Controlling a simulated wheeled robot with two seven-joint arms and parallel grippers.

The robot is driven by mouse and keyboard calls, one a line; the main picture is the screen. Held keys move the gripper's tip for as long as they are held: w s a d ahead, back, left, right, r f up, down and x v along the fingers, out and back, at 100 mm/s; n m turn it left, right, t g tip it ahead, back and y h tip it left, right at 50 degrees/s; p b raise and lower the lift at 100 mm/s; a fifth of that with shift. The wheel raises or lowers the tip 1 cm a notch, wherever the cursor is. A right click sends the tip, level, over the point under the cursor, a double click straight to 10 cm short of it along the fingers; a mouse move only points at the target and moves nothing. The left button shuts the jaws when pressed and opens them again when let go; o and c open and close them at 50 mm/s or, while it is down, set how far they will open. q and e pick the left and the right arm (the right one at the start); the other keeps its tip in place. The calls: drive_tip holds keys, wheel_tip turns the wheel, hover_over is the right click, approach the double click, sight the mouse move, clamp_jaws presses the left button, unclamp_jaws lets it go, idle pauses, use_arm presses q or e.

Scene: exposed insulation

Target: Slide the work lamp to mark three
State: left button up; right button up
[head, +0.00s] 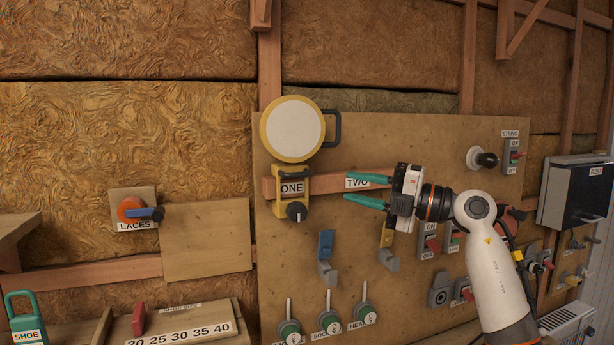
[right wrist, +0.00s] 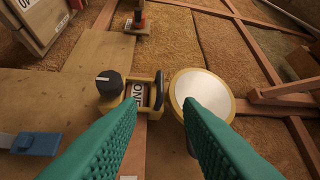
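The work lamp (head: 293,128) is a round white face in a yellow rim with a dark handle at its right. Its yellow bracket (head: 305,206) with a black knob (head: 296,211) sits on a wooden rail (head: 335,183) at the label ONE (head: 292,188). The label TWO (head: 357,183) is farther right; no mark three is visible. My right gripper (head: 341,185) is open and empty, its green fingers pointing left, right of the bracket. The right wrist view shows the lamp (right wrist: 203,92), bracket (right wrist: 158,90) and knob (right wrist: 109,83) beyond the spread fingers (right wrist: 160,108). My left gripper is out of view.
Below the rail are a blue-topped hook (head: 326,255), a yellow-topped hook (head: 387,245) and several green-based levers (head: 328,320). Switches (head: 430,240) and a dark box (head: 578,195) are at right. An orange-and-blue LACES knob (head: 138,210) is left.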

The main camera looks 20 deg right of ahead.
sight(301, 176)
drive_tip(key=p+x, duration=0.3)
drive_tip(key=x, duration=0.7)
drive_tip(key=shift+w+a+r, duration=0.1)
drive_tip(key=shift+a, duration=0.2)
drive_tip(key=shift+w+a+p, duration=0.3)
clamp_jaws()
